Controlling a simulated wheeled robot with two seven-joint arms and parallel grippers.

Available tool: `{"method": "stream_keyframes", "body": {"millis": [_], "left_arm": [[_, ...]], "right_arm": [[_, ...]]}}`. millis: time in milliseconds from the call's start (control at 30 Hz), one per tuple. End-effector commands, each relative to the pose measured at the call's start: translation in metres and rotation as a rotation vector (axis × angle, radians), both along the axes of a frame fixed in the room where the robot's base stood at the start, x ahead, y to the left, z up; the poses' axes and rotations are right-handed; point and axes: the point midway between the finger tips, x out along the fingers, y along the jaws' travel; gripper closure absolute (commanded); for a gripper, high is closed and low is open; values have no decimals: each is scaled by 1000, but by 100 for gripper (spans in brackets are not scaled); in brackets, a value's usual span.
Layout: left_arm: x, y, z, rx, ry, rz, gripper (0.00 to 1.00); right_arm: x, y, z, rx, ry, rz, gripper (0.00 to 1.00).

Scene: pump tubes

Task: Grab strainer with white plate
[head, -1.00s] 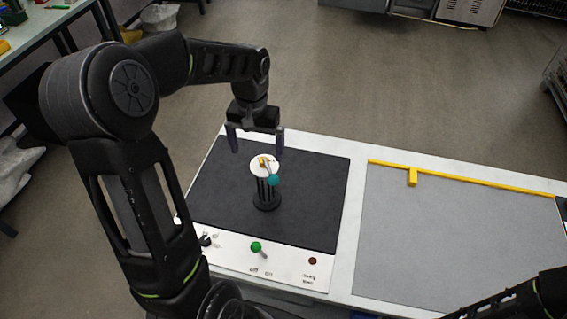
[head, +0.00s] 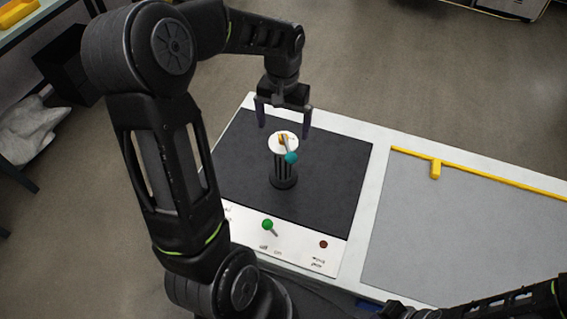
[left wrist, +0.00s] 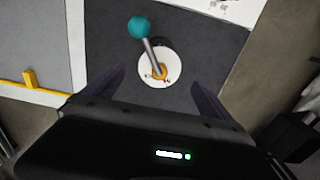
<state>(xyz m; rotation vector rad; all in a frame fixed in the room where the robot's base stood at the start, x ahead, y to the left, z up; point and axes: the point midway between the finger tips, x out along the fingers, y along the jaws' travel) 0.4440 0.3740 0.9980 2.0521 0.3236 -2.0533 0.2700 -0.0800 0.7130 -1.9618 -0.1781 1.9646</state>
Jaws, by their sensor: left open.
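The strainer is a black ribbed column (head: 283,171) standing upright on the black mat, with a round white plate (head: 283,142) on top. A lever with a teal ball (head: 291,158) rises from the plate's small orange centre. In the left wrist view the white plate (left wrist: 160,68) and teal ball (left wrist: 139,27) lie ahead of my fingers. My left gripper (head: 284,119) is open and empty, its fingers spread just beyond and above the plate, not visibly touching it. The wrist view also shows the open left gripper (left wrist: 160,88). My right gripper is not clearly seen; only part of that arm shows at lower right.
The black mat (head: 330,180) lies on a white panel with a green-balled lever (head: 268,225) and a dark red button (head: 323,244) along its near edge. A grey surface (head: 460,230) with a yellow rail (head: 500,178) is to the right and looks clear.

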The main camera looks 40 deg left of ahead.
Motion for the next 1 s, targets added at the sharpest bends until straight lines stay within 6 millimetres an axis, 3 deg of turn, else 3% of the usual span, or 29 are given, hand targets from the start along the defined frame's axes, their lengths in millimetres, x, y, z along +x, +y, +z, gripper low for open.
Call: {"method": "stream_keyframes", "body": {"millis": [167,500,1000], "left_arm": [[0,0,-4,0,0,0,4],[-1,-1,-51,1,1,-1,4],[-1,-1,-51,0,0,0,4]], "right_arm": [[0,0,-3,1,0,0,100],[2,3,-34,8,-13,2,100],[3,4,-33,10,-16,3,100]]}}
